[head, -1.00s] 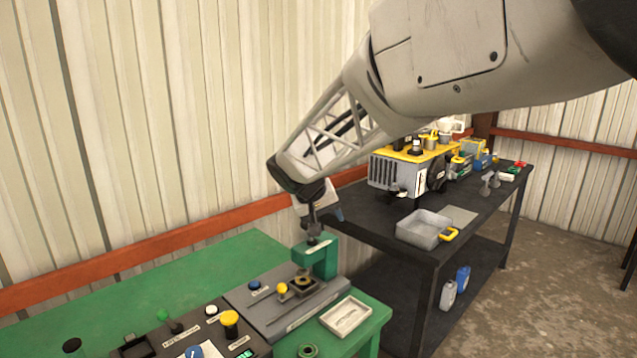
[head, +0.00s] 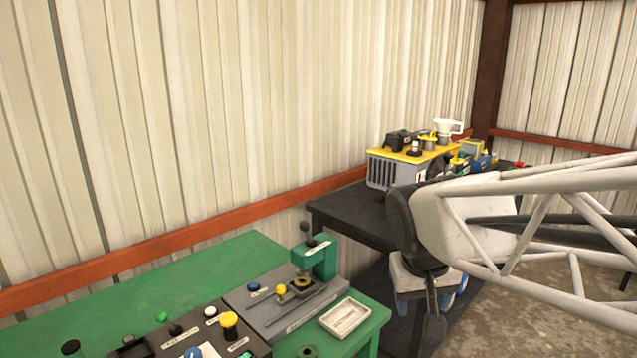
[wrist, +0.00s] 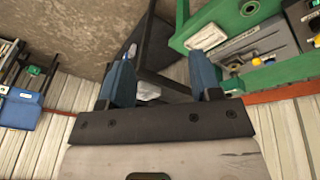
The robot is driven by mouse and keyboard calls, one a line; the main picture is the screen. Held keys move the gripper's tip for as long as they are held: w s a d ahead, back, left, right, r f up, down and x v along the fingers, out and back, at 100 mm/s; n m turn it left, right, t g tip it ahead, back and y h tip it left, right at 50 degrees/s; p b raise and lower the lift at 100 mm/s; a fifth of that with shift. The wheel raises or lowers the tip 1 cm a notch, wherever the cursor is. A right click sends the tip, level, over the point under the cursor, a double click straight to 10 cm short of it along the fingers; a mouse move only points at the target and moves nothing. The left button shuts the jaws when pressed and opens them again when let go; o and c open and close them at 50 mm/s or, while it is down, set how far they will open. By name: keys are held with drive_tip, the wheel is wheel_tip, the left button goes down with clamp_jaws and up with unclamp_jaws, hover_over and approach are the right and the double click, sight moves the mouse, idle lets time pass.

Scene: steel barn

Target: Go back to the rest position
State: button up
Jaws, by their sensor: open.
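My gripper (wrist: 165,85) shows in the wrist view with its two blue fingers spread apart and nothing between them. In the head view my arm reaches in from the right, and the gripper end (head: 432,325) hangs low in front of the dark bench, right of the green table (head: 235,252). The green table also shows at the upper right of the wrist view (wrist: 205,22). The gripper appears apart from both tables.
A grey fixture with a green press (head: 318,258), a pale tray (head: 347,318) and a button panel (head: 215,335) sit on the green table. The dark bench (head: 350,215) holds a yellow-topped machine (head: 390,172). Concrete floor (head: 510,318) shows at the lower right.

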drive_tip(key=s+d+f+y, duration=0.1)
drive_tip(key=s+f, duration=0.3)
drive_tip(key=s, duration=0.7)
drive_tip(key=shift+s+d+m, duration=0.25)
drive_tip(key=shift+d+m, duration=0.05)
drive_tip(key=shift+d, duration=0.15)
